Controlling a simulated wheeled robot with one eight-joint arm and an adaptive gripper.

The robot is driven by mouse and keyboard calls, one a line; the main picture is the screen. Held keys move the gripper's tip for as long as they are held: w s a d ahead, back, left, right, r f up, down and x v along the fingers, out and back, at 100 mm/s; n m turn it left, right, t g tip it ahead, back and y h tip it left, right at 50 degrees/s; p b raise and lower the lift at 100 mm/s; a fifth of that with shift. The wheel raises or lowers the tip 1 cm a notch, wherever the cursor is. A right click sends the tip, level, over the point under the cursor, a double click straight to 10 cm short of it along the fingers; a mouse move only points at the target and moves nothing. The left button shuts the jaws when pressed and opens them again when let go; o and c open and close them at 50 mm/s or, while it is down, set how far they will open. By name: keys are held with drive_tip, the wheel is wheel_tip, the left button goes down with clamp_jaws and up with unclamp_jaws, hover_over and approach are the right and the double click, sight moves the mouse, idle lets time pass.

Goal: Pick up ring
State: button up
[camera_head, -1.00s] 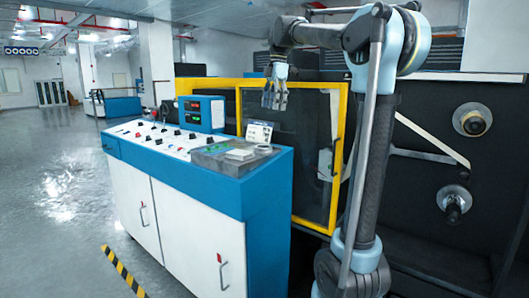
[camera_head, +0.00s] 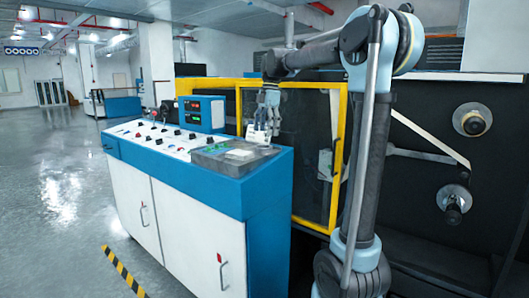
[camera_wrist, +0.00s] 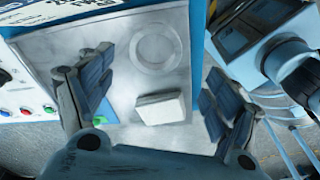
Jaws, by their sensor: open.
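The ring (camera_wrist: 157,28) is pale grey-white and lies flat on a grey metal plate (camera_wrist: 60,42) on top of the console. In the wrist view it is at the upper middle, beyond a small white block (camera_wrist: 160,108). My gripper (camera_wrist: 157,72) is open and empty, with its fingers spread left and right of the block. The ring lies ahead of the fingertips in that view. In the head view my gripper (camera_head: 266,128) hangs above the back right of the console top. There the ring is too small to make out clearly.
The blue and white console (camera_head: 225,195) has knobs and a display box (camera_head: 204,113). A white card (camera_head: 257,136) stands at the plate's back edge, close to the gripper. A yellow-framed door (camera_head: 340,150) stands behind.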

drive_tip(key=f, duration=0.5)
drive_tip(key=shift+w+a, duration=0.3)
drive_tip(key=shift+a, duration=0.05)
drive_tip(key=shift+s+f, duration=0.1)
drive_tip(key=shift+f, duration=0.45)
drive_tip(key=shift+c, duration=0.2)
drive_tip(key=c, duration=1.1)
